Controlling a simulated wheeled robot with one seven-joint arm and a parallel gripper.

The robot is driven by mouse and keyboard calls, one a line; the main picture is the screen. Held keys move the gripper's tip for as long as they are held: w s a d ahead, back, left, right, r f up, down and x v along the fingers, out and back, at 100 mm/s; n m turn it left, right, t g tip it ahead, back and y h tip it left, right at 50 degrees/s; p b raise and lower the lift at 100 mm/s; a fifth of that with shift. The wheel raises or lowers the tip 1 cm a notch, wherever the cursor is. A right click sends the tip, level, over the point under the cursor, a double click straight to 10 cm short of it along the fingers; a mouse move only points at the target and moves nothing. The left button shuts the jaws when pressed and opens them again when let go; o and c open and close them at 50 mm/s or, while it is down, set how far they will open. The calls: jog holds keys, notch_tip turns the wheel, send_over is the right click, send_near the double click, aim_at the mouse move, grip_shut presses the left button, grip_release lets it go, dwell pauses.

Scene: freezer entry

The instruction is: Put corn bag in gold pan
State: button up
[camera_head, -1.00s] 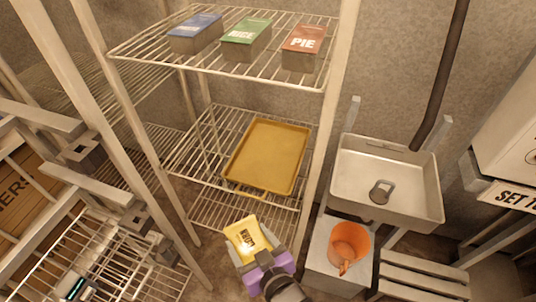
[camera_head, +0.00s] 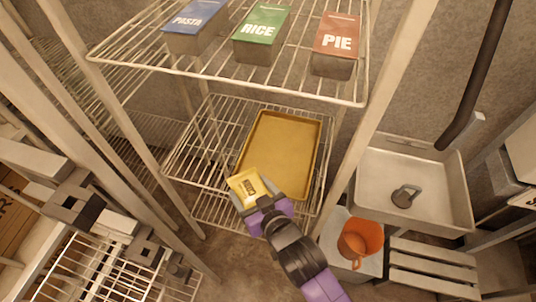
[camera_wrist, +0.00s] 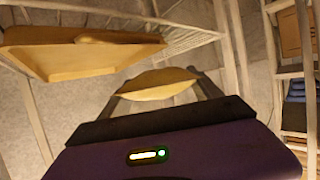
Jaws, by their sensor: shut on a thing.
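The corn bag (camera_head: 246,185) is a small yellow packet with dark lettering. My gripper (camera_head: 258,201) is shut on it, and the bag sticks out past the fingertips. The gold pan (camera_head: 283,150) is a shallow, empty rectangular tray on the middle wire shelf. In the head view the bag appears at the pan's near left corner; I cannot tell its exact height there. In the wrist view the bag (camera_wrist: 158,82) is between the fingers, and the pan (camera_wrist: 80,60) is at the upper left, apart from the bag.
Boxes of pasta (camera_head: 194,25), rice (camera_head: 262,34) and pie (camera_head: 336,44) stand on the shelf above. A shelf post (camera_head: 385,110) is right of the pan. A sink (camera_head: 415,185) and an orange bucket (camera_head: 360,240) are further right.

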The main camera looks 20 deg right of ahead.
send_over(266, 165)
jog(key=shift+s+a+r+p, duration=0.1)
jog(key=shift+s+p, duration=0.15)
jog(key=shift+p, duration=0.15)
notch_tip(266, 165, down, 2)
jog(key=shift+w+f, duration=0.1)
jog(key=shift+f, duration=0.05)
notch_tip(266, 165, down, 4)
jog(key=shift+f, duration=0.2)
jog(key=shift+w+d+f, duration=0.15)
jog(key=shift+d+f, duration=0.05)
jog(key=shift+d, duration=0.05)
jog(key=shift+f+b, duration=0.1)
jog(key=shift+b, duration=0.2)
jog(key=shift+f, duration=0.1)
jog(key=o, duration=1.6)
jog(key=shift+c, duration=0.2)
